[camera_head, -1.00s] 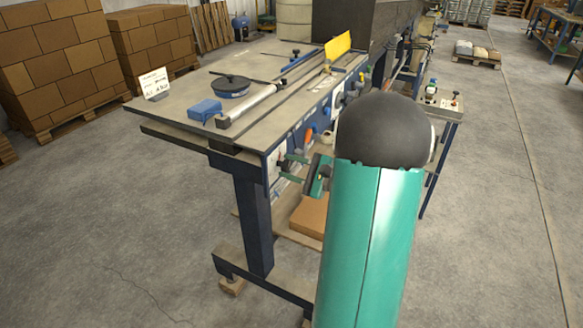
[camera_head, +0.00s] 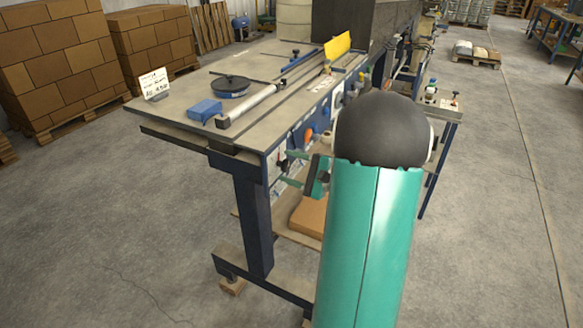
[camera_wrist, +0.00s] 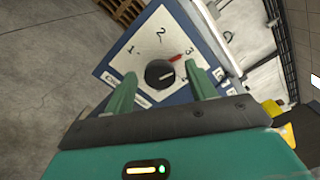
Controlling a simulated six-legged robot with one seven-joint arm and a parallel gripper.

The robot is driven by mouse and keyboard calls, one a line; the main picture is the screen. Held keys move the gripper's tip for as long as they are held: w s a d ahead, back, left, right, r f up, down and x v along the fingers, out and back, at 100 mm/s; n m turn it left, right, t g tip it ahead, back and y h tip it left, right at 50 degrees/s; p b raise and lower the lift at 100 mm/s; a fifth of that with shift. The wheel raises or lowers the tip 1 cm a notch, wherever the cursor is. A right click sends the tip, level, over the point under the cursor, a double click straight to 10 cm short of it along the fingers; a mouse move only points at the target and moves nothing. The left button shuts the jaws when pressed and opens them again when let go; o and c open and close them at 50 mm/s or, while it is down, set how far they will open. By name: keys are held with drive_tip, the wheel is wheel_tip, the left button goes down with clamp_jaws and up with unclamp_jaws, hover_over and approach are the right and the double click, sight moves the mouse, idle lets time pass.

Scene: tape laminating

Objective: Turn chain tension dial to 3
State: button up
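The chain tension dial has a round black knob (camera_wrist: 160,73) on a white, blue-edged plate (camera_wrist: 145,42) printed with 1, 2, 3 and further marks partly hidden. A red pointer (camera_wrist: 174,57) at the knob's upper right points towards the 3. A pale line on the knob also points right. My gripper (camera_wrist: 160,64) is open, with one green finger on each side of the knob and visible gaps between. In the head view my gripper (camera_head: 286,167) is at the near end of the machine, facing the knob (camera_head: 282,163).
An orange knob (camera_head: 309,136) sits on the machine's side, close to my gripper. The floor in front is clear.

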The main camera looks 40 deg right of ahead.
drive_tip(key=v, duration=1.3)
drive_tip(key=shift+s, duration=0.35)
drive_tip(key=w+a+r+n+g+y, duration=0.15)
drive_tip(key=a+n+g, duration=0.4)
drive_tip(key=a, duration=0.65)
drive_tip(key=w+a+r+n+g+y, duration=0.15)
drive_tip(key=a+n+g, duration=0.35)
drive_tip(key=a, duration=0.8)
drive_tip(key=s+a+r+n+h, duration=0.3)
drive_tip(key=s+a+n+h, duration=0.3)
drive_tip(key=a+n+h, duration=0.3)
drive_tip(key=shift+a+r+g, duration=0.25)
drive_tip(key=shift+a+g, duration=0.2)
drive_tip(key=shift+a, duration=0.45)
